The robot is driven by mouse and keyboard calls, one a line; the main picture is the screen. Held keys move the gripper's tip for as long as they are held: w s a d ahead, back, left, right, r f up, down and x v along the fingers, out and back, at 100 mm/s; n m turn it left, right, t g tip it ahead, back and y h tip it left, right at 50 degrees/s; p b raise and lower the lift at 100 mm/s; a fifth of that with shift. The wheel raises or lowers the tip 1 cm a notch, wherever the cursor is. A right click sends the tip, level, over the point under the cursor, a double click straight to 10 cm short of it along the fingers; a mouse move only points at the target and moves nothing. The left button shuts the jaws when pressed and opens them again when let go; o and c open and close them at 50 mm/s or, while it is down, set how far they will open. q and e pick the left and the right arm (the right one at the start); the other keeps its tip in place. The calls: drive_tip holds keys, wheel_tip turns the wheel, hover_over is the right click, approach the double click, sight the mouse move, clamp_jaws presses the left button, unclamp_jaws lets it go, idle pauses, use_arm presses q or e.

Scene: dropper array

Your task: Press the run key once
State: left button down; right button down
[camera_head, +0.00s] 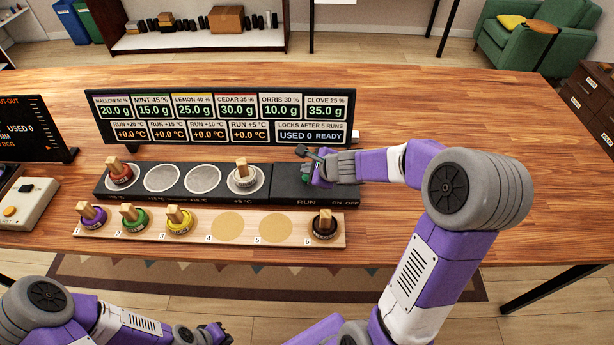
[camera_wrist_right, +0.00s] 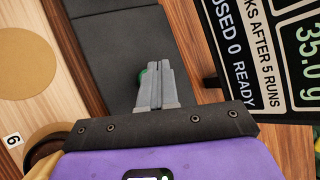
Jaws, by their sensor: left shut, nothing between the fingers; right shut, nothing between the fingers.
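The green run key (camera_head: 305,178) is at the right end of the black dropper base (camera_head: 285,188), above the word RUN. In the right wrist view only a green sliver of the key (camera_wrist_right: 143,76) shows beside the fingers; the rest is hidden. My right gripper (camera_head: 312,170) is shut and empty, right at the key; its fingertips (camera_wrist_right: 153,66) overlap it. I cannot tell whether they touch it. The display (camera_head: 225,118) reads "USED 0 READY". My left gripper (camera_head: 216,332) is low at the front, away from the key, shut and empty.
A red-based dropper (camera_head: 121,175) and a grey one (camera_head: 243,178) stand on the base, with two bare discs between them. The wooden rack (camera_head: 200,235) in front holds several droppers; places 4 and 5 are empty. A beige control box (camera_head: 28,203) is at left. The table's right side is clear.

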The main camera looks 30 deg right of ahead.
drive_tip(key=shift+f, duration=0.1)
idle(0.5)
drive_tip(key=shift+f+b, duration=0.35)
drive_tip(key=shift+b, duration=0.15)
drive_tip(key=shift+f+b, duration=0.5)
idle(0.6)
drive_tip(key=shift+r, duration=0.15)
drive_tip(key=shift+r+p, duration=0.85)
drive_tip(key=shift+p, duration=0.05)
wheel_tip(320, 180, up, 5)
drive_tip(key=p, duration=0.4)
drive_tip(key=shift+p, duration=0.4)
